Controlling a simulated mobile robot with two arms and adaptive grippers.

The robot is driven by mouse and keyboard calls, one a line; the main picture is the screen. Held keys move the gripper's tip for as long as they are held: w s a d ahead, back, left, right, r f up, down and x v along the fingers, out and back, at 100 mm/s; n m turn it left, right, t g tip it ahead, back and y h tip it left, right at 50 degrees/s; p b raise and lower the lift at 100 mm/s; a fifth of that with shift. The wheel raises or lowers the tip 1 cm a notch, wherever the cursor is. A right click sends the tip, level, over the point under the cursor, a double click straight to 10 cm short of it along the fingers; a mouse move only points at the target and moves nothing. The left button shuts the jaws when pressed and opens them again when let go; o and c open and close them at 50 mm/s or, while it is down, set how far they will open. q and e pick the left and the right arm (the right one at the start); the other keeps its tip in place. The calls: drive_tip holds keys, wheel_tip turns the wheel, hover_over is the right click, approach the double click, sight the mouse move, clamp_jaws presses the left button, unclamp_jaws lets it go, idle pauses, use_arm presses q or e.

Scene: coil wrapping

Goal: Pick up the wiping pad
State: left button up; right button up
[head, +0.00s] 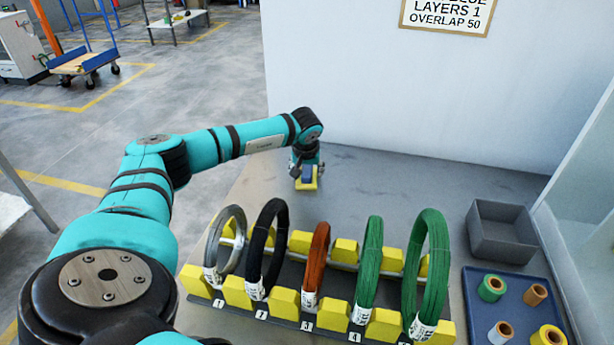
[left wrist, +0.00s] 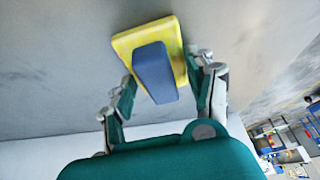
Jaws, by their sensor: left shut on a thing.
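The wiping pad (left wrist: 172,38) is a flat yellow slab with a blue block-shaped handle (left wrist: 154,72) on top. In the left wrist view it sits between the fingers of my left gripper (left wrist: 165,88), which is shut on it. In the head view the pad (head: 306,185) shows at the back left of the grey table, below my left gripper (head: 307,172). I cannot tell whether the pad touches the table. My right gripper is not in view.
A rack (head: 282,323) with several upright coils stands at the front of the table. A grey bin (head: 503,252) and a blue tray (head: 473,322) with several tape rolls are at the right. A wall with a sign (head: 447,15) rises behind. The table's middle is clear.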

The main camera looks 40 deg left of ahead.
sight(307, 169)
use_arm(q)
drive_tip(key=shift+r+p, duration=0.4)
drive_tip(key=shift+r, duration=0.1)
wheel_tip(307, 169, up, 4)
drive_tip(key=p, duration=0.2)
drive_tip(key=shift+f+p, duration=0.25)
drive_tip(key=shift+p, duration=0.15)
drive_tip(key=d+p, duration=0.1)
drive_tip(key=d, duration=0.4)
drive_tip(key=s+d+p, duration=0.1)
drive_tip(key=d, duration=0.4)
drive_tip(key=d+p, duration=0.1)
drive_tip(key=d, duration=0.5)
drive_tip(key=shift+s+r, duration=0.25)
